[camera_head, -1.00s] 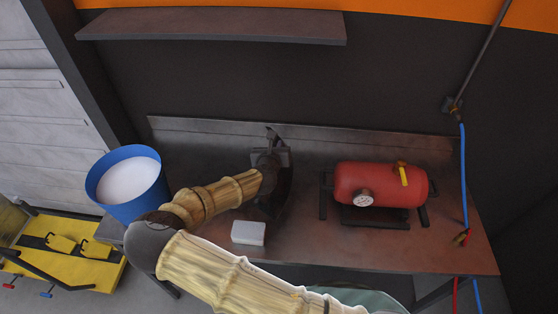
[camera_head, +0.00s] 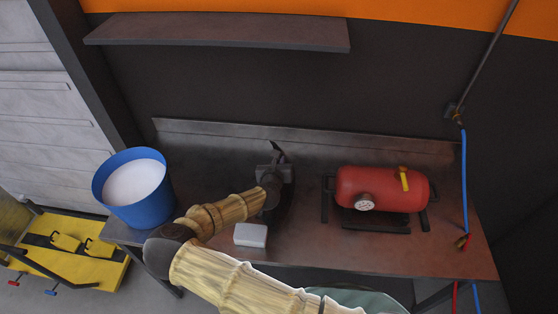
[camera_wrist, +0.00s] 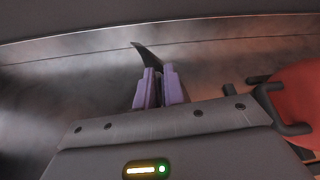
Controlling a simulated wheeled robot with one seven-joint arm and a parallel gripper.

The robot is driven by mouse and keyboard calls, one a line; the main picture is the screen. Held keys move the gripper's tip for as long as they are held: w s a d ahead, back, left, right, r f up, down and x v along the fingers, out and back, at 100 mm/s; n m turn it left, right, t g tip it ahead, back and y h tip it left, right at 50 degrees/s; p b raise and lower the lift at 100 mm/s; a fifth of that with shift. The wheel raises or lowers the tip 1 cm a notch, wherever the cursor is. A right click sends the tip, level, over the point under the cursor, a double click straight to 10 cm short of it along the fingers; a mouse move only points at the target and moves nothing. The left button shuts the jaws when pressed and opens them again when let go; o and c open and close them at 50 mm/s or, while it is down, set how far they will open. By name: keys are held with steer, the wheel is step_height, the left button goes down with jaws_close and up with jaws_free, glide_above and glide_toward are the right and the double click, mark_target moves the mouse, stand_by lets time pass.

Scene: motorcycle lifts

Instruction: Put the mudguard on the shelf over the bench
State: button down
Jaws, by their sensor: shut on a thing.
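The mudguard (camera_head: 278,151) is a dark, thin curved piece. In the head view its tip sticks up beyond my gripper (camera_head: 274,170); most of the rest is hidden behind the gripper and wrist. In the wrist view the mudguard (camera_wrist: 147,56) shows as a black pointed curve between the purple fingers of my gripper (camera_wrist: 158,75), which is shut on it. My gripper is over the middle of the bench (camera_head: 390,247), in front of its back edge. The shelf (camera_head: 215,31) is a long dark board on the wall above the bench, bare on its visible top.
A red air tank (camera_head: 382,189) stands on the bench to the right of my gripper. A blue bucket (camera_head: 150,207) with white contents is at the bench's left end. A small white box (camera_head: 251,235) lies near the front. A blue hose (camera_head: 464,185) hangs at the right.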

steer(key=shift+r, duration=0.1)
steer(key=c, duration=1.5)
jaws_free()
steer(key=shift+s, duration=0.1)
steer(key=b+v, duration=0.3)
steer(key=v, duration=0.9)
